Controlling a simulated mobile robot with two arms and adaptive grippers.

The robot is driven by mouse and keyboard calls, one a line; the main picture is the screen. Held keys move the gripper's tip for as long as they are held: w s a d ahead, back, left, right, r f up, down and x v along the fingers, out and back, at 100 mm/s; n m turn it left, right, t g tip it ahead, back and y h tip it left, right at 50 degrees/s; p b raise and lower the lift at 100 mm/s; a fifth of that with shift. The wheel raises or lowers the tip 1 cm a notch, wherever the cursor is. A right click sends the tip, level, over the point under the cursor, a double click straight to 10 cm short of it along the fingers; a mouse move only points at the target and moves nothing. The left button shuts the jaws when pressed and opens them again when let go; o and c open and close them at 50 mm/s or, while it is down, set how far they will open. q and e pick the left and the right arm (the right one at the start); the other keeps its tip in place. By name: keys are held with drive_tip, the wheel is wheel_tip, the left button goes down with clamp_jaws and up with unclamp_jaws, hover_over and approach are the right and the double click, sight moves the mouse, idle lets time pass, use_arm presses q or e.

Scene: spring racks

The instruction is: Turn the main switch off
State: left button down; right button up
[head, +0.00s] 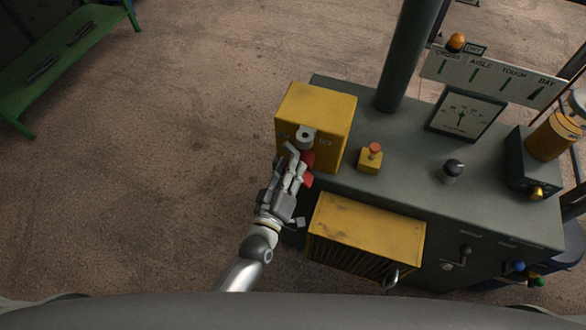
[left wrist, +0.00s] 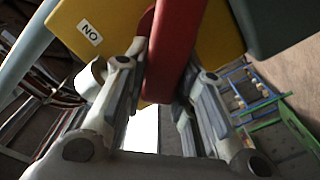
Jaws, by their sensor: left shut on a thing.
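The main switch is a yellow box (head: 308,108) on the left end of the grey console, with a grey round hub (head: 305,137) on its front face. Its red handle (head: 308,160) shows beside my left gripper (head: 297,168), partly hidden by the fingers. In the left wrist view the red handle (left wrist: 173,45) runs between the two fingers of my left gripper (left wrist: 165,75), which is shut on it. A white label reading ON upside down (left wrist: 89,32) is on the yellow box in that view. My right gripper is not in view.
The grey console (head: 415,175) also carries a small yellow box with an orange button (head: 370,158), a black knob (head: 452,169) and a dial (head: 465,114). A yellow slotted box (head: 367,232) juts out close to my left wrist. A green bench (head: 65,60) stands far left; floor between is clear.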

use_arm(q)
drive_tip(key=n, duration=0.2)
drive_tip(key=f+n+b, duration=0.1)
drive_tip(key=n+b, duration=0.1)
drive_tip(key=n, duration=0.1)
drive_tip(key=shift+w+a+f+n, duration=0.1)
drive_tip(key=shift+a+f+n, duration=0.1)
drive_tip(key=shift+a+n, duration=0.15)
drive_tip(key=shift+a+f+n+b, duration=0.1)
drive_tip(key=shift+f+n+b, duration=0.1)
drive_tip(key=shift+n+b, duration=0.6)
drive_tip(key=shift+f+n+b, duration=0.2)
drive_tip(key=shift+n+b, duration=0.15)
drive_tip(key=shift+n, duration=0.8)
drive_tip(key=c, duration=1.2)
unclamp_jaws()
